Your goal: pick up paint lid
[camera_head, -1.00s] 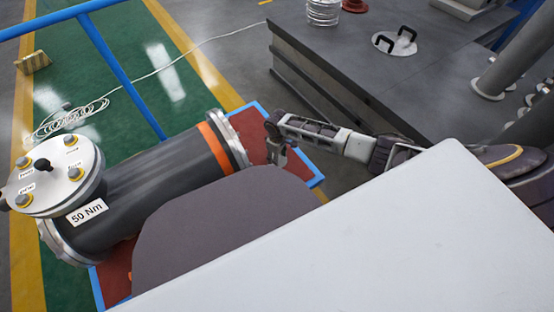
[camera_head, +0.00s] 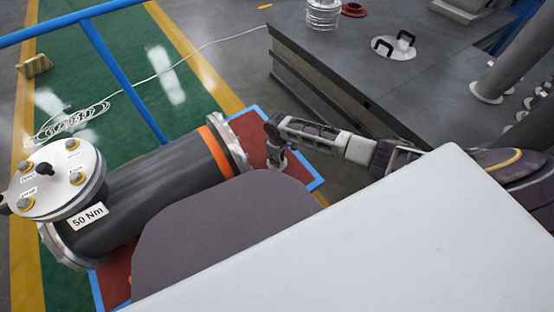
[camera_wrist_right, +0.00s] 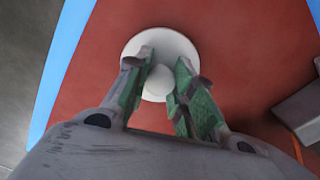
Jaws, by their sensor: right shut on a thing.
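The paint lid (camera_wrist_right: 160,46) is a white round disc with a pale knob (camera_wrist_right: 158,82) in its middle. It is over the red mat in the right wrist view, and I cannot tell whether it touches the mat. My right gripper (camera_wrist_right: 165,85) has its green-padded fingers closed on either side of the knob. In the head view my right gripper (camera_head: 277,160) points down over the red mat (camera_head: 300,168), and the lid is mostly hidden there. My left gripper is in neither view.
A dark flanged cylinder (camera_head: 160,180) marked 50 Nm lies left of my right gripper. A blue rail (camera_head: 122,80) stands behind. A grey workbench (camera_head: 340,70) at the back right bears a white plate with two black handles (camera_head: 393,47), a clear jar (camera_head: 323,14) and a red flanged part (camera_head: 354,9).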

